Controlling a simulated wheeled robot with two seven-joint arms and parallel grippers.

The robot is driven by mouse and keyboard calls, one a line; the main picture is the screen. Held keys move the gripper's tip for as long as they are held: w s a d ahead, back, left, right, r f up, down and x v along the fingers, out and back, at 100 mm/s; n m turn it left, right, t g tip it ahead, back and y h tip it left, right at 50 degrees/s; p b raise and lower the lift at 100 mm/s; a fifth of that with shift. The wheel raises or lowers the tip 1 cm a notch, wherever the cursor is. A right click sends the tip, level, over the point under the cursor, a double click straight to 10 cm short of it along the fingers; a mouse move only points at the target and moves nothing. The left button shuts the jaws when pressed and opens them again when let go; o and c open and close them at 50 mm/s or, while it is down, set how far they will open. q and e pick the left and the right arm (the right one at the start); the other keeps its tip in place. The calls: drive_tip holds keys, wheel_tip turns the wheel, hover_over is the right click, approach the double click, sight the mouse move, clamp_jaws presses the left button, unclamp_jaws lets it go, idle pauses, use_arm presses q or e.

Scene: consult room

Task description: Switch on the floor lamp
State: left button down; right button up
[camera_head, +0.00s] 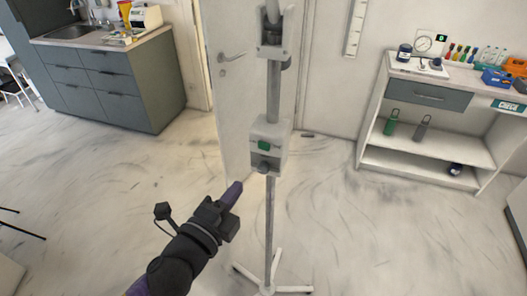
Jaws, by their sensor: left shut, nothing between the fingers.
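The floor lamp's grey pole (273,95) stands upright in the middle of the head view, on a white legged base (268,290). A white box (272,133) with a green switch (264,145) sits on the pole at mid height. A dark knob shows just below the switch. The lamp's head is out of view. I cannot tell whether the switch is on. My right gripper is not in view.
A grey cabinet with a sink (98,85) stands at the back left. A white door (232,65) is behind the lamp. A shelf unit (428,150) with bottles and small items stands on the right. The floor around the lamp is mostly clear.

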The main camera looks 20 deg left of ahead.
sight(269, 148)
use_arm(q)
drive_tip(key=w, duration=0.3)
drive_tip(key=w+d, duration=0.1)
drive_tip(key=w, duration=0.3)
drive_tip(key=w+d, duration=0.1)
drive_tip(key=w, duration=0.3)
drive_tip(key=shift+d+p, duration=0.1)
drive_tip(key=shift+p, duration=0.2)
drive_tip(key=shift+w, duration=0.1)
